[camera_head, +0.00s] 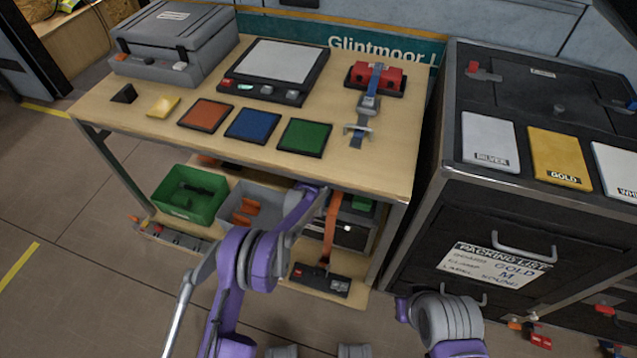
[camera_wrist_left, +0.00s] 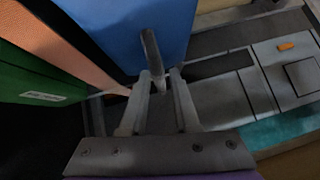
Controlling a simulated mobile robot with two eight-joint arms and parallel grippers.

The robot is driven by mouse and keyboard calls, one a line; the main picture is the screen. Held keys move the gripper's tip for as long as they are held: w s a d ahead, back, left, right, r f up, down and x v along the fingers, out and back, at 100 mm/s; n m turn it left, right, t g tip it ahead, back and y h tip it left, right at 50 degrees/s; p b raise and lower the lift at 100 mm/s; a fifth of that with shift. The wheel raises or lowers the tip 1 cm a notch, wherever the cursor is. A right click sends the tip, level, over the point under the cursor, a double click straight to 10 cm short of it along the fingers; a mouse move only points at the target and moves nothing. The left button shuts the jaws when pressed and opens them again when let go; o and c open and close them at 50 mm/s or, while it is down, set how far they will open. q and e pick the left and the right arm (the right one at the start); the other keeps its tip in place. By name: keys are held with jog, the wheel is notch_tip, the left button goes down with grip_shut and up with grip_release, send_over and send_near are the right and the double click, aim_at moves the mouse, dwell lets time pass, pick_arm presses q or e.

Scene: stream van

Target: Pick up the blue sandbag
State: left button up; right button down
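In the left wrist view a large blue body (camera_wrist_left: 125,28), likely the blue sandbag, fills the top middle. A grey strap or handle (camera_wrist_left: 151,48) stands out from it. My left gripper (camera_wrist_left: 161,73) has its two fingers apart, with the lower end of the grey handle between or just in front of them; contact cannot be told. In the head view my left arm reaches toward the lower shelf under the table; its fingers and the blue sandbag are hidden there. My right arm is at the lower right, with its gripper out of view.
The wooden table (camera_head: 385,170) holds orange, blue and green pads. A green crate (camera_head: 190,193) and a grey bin (camera_head: 252,192) stand on the lower shelf, with an orange strap (camera_head: 329,225) to the right. A dark drawer cabinet (camera_head: 425,215) borders the right side.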

pick_arm(q)
jog(key=shift+w, duration=0.1)
grip_shut()
dwell(1.4)
